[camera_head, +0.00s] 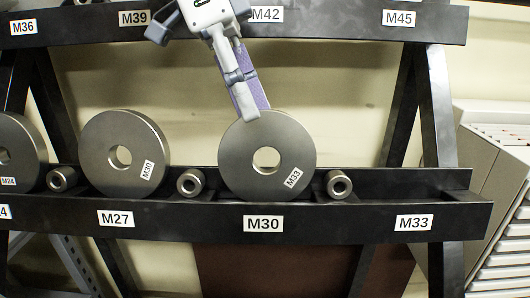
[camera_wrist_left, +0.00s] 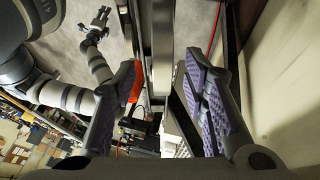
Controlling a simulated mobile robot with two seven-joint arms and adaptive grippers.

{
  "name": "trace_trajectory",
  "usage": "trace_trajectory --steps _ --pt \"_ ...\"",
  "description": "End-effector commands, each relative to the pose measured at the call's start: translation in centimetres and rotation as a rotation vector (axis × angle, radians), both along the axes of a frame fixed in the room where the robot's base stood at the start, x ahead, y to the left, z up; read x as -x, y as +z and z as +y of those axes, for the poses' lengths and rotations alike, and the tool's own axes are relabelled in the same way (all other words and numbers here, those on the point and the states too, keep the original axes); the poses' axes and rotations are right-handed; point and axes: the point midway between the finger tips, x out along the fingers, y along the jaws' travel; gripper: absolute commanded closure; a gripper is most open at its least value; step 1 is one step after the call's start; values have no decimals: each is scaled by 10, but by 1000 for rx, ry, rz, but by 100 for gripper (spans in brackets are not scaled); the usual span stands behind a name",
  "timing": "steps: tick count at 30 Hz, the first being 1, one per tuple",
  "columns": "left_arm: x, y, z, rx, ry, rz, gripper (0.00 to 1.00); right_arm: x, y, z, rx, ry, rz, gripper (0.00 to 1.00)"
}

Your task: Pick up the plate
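A round grey steel plate with a centre hole and an M33 label (camera_head: 238,165) stands upright on the lower rack rail, above the rail's M30 tag. My left gripper (camera_head: 254,108) comes down from above to the plate's top rim, one finger in front and one behind. In the left wrist view, the plate's edge (camera_wrist_left: 163,45) runs between the two purple-padded fingers, with gaps beside it, so the gripper is open around it. My right gripper (camera_wrist_left: 101,17) is small and far off in the left wrist view; its fingers look apart and empty.
Another plate labelled M30 (camera_head: 96,150) stands to the left, and one labelled M24 (camera_head: 26,150) is at the left edge. Short steel cylinders (camera_head: 339,184) sit between the places. The lower rail (camera_head: 350,222) is empty above its M33 tag. A dark upper rail (camera_head: 330,27) crosses above.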

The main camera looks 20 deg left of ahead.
Motion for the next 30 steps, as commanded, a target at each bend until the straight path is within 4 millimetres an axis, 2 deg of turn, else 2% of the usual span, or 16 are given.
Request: trace_trajectory --steps 11,18,19,24,30 --pt "7 -49 -28 0 0 -2 60 -10 8 0 -1 0 -36 60" --pt "7 -55 -30 1 2 -1 60 -9 8 0 -1 0 -35 60" --pt "7 -55 -30 1 2 -1 62 -9 8 0 -1 0 -35 60" --pt "6 -55 -30 0 2 -1 100 -9 8 0 -1 0 -35 60" --pt "7 -55 -30 0 2 -1 100 -9 8 0 -1 1 -35 60"
